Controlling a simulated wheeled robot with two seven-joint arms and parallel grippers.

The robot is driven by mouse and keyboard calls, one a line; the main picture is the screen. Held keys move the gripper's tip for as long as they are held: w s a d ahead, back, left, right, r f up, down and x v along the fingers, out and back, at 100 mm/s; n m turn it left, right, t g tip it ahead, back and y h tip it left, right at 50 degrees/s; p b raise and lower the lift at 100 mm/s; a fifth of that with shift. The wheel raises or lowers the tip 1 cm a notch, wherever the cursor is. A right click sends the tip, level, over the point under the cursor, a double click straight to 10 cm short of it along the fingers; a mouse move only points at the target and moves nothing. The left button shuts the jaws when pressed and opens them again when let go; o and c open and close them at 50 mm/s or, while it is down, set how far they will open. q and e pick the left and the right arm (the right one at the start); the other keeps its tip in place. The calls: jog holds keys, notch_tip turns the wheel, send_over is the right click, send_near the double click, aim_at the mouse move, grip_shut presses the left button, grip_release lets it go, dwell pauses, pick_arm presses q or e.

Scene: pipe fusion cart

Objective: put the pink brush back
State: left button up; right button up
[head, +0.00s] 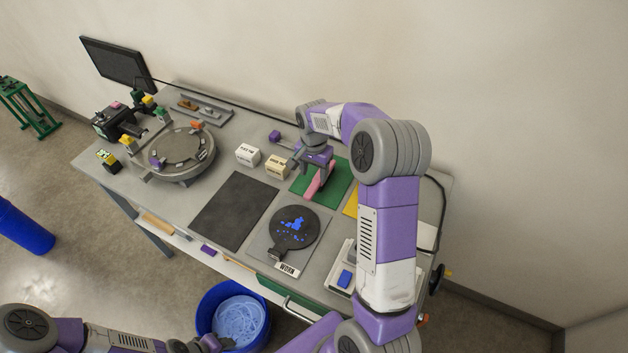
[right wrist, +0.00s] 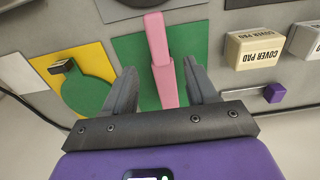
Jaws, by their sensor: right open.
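The pink brush (head: 313,185) is at the green mat (head: 333,190) on the cart top, below my right gripper (head: 318,168). In the right wrist view the brush (right wrist: 160,52) runs lengthwise between the two grey fingers of my right gripper (right wrist: 161,80). The fingers are open, with a gap on both sides of the brush. The brush's near end is hidden behind the gripper body. My left gripper (head: 212,343) is low at the bottom edge, by the blue bin; its fingers are too small and dark to read.
Two cover pad boxes (head: 247,154) (head: 277,166) stand left of the green mat. A black mat (head: 234,212) and a round dark plate with blue bits (head: 292,230) lie in front. A yellow mat (head: 350,204) is on the right. The blue bin (head: 207,307) is below the cart's front.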

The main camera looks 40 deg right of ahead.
notch_tip(320, 180, up, 4)
jog(key=shift+r, duration=0.25)
jog(key=shift+s, duration=0.1)
dwell(0.4)
